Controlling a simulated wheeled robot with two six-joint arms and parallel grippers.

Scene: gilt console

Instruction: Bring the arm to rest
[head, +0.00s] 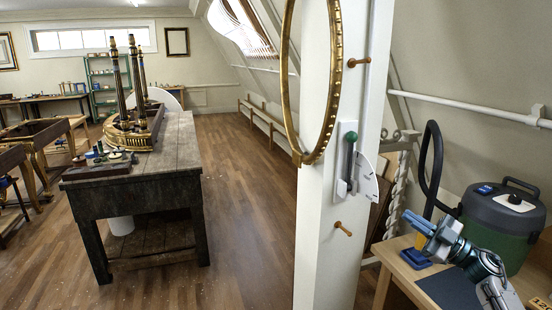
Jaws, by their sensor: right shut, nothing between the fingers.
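My right gripper (416,224) is at the lower right, with its blue fingers pointing left. Its fingers are shut and nothing shows between them. It is over the left part of a light wooden table (393,262), and my arm reaches in from the lower right corner. A blue item (415,260) with a yellow part is just below the fingers; I cannot tell whether they touch. My left gripper is out of view.
A green and dark grey vacuum (500,225) with a black hose stands behind my arm. A white post (325,230) with a green-handled lever (349,160), wooden pegs and a gilt ring (284,80) is to the left. A dark workbench (135,190) stands farther left, with open floor between.

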